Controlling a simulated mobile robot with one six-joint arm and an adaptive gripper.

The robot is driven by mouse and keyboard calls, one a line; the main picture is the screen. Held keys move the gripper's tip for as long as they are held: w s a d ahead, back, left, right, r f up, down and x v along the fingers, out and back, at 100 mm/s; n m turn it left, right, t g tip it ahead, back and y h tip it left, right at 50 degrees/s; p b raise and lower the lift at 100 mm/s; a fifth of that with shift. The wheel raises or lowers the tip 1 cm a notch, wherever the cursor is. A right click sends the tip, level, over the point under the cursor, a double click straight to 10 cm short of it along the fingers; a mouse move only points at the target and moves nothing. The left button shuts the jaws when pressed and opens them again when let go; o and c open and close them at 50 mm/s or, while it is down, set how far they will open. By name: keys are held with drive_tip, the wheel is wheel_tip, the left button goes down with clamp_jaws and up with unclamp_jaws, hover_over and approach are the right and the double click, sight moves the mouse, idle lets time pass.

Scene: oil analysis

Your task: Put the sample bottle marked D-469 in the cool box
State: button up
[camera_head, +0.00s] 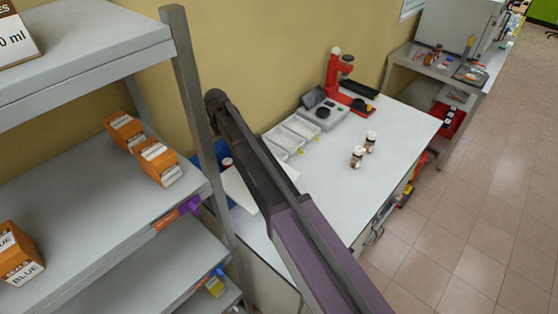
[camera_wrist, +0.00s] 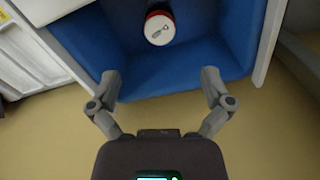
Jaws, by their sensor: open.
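In the wrist view a blue-lined box (camera_wrist: 90,45), apparently the cool box, has a round white cap with a red rim (camera_wrist: 158,27) inside it, the top of a bottle. No D-469 marking is readable. My gripper (camera_wrist: 160,76) is open and empty, its fingers spread over the box and apart from the cap. In the head view part of the blue box (camera_head: 234,203) shows behind my arm, and my gripper is hidden. Two brown bottles with white caps, a nearer one (camera_head: 357,157) and a farther one (camera_head: 370,142), stand on the white bench; their labels are unreadable.
White trays (camera_head: 291,135), a grey device (camera_head: 322,113) and a red stand (camera_head: 337,75) are at the back of the bench (camera_head: 335,195). A grey shelf (camera_head: 100,205) with orange boxes (camera_head: 160,163) is close at left. The bench's front right is clear.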

drive_tip(key=s+d+m, duration=0.1)
drive_tip(key=s+d, duration=0.2)
drive_tip(key=d, duration=0.4)
drive_tip(key=s+d+m, duration=0.1)
drive_tip(key=s+d, duration=0.2)
drive_tip(key=d, duration=0.5)
drive_tip(key=s+d+m, duration=0.1)
drive_tip(key=s+d, duration=0.2)
drive_tip(key=d, duration=0.4)
drive_tip(key=shift+d, duration=0.15)
drive_tip(key=s+d+m, duration=0.3)
drive_tip(key=s+d, duration=1)
drive_tip(key=d, duration=0.3)
drive_tip(key=shift+s+m, duration=0.25)
drive_tip(key=shift+m, duration=0.05)
drive_tip(key=shift+c, duration=0.2)
